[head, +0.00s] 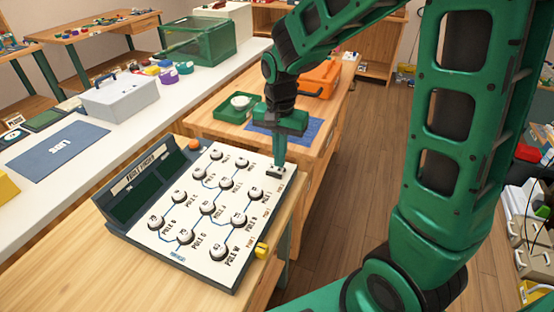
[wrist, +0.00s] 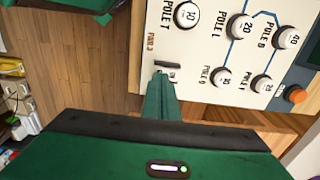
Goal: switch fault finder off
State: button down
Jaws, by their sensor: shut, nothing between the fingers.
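The fault finder (head: 145,240) is a white sloped panel with a dark side section, on the wooden table. Its face carries several round numbered knobs joined by blue lines. My gripper (head: 279,163) is shut and empty, pointing down at the panel's far right corner. A small dark switch (head: 275,174) sits there, right at the fingertips. In the wrist view the switch (wrist: 168,65) shows as a dark slot beside small lettering, and my fingertips (wrist: 160,76) are at its edge. I cannot tell whether they touch it, and its position is partly hidden.
An orange button (head: 194,144) is at the panel's far edge and a yellow piece (head: 262,250) at its right edge. Behind are a green tray (head: 226,112) with a white bowl, a blue mat (head: 312,128) and an orange toolbox (head: 318,78).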

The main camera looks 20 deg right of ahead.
jog(key=shift+f, duration=0.55)
